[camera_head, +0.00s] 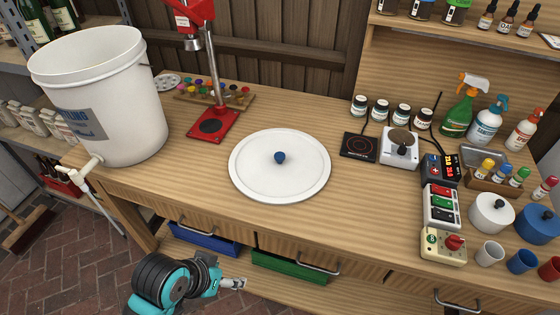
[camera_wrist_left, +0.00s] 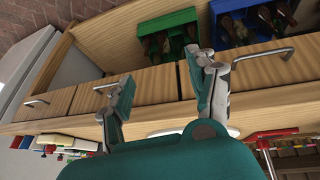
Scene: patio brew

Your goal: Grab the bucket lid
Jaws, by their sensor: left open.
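The bucket lid (camera_head: 260,175) is a white round disc with a raised rim and a blue knob (camera_head: 280,157) at its centre. It lies flat on the wooden workbench (camera_head: 350,215). My left gripper (camera_head: 233,283) is in front of the bench, below the top's front edge and well apart from the lid. Its fingers (camera_wrist_left: 162,88) are spread and empty in the left wrist view, facing the bench front. A white edge, perhaps the lid, shows partly hidden behind the gripper there. My right gripper is not in view.
A white bucket (camera_head: 115,105) with a tap stands at the bench's left end. A red bottle capper (camera_head: 210,122) stands behind the lid. Drawer handles (camera_head: 319,270) stick out in front.

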